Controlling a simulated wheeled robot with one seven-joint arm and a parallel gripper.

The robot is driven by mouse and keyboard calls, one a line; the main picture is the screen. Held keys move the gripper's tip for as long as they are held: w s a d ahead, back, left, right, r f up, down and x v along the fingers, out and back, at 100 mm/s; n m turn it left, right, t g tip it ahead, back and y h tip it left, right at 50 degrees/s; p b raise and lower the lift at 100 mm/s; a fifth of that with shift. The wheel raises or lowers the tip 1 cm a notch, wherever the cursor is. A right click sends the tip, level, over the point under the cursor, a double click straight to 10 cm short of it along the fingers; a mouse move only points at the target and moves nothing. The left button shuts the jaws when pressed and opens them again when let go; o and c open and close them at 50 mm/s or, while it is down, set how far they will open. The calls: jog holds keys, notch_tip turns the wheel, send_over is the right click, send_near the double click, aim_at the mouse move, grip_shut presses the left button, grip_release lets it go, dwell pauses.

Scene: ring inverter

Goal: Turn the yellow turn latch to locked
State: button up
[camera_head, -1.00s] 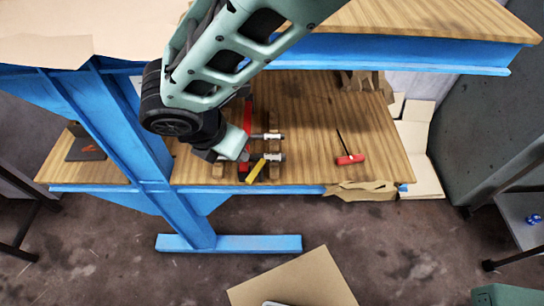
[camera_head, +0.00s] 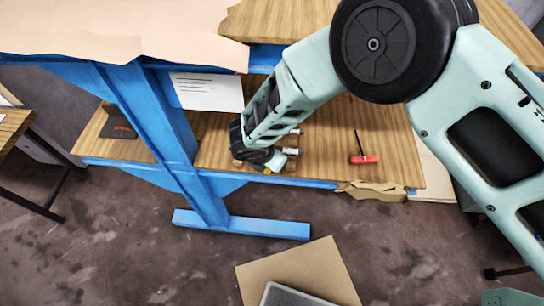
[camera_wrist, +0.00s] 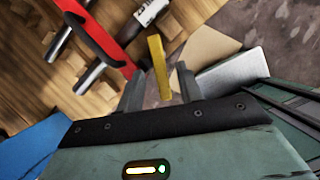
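The yellow turn latch (camera_wrist: 159,67) is a narrow bar in the wrist view. Its near end lies between the two fingers of my gripper (camera_wrist: 159,90). The fingers are apart, with visible gaps on both sides of the bar. In the head view only a small yellow bit of the latch (camera_head: 267,171) shows below my gripper (camera_head: 274,162); the rest is hidden by my arm. A red lever-like bar (camera_wrist: 95,35) is left of the latch in the wrist view.
Metal cylinders (camera_wrist: 92,75) sit near the left finger. A red-handled screwdriver (camera_head: 363,159) lies right on the wooden shelf (camera_head: 320,165). A blue post (camera_head: 160,130) stands left. The upper tabletop (camera_head: 275,20) overhangs the shelf.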

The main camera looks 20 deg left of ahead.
jog(key=shift+w+f, duration=0.1)
jog(key=shift+f, duration=0.15)
grip_shut()
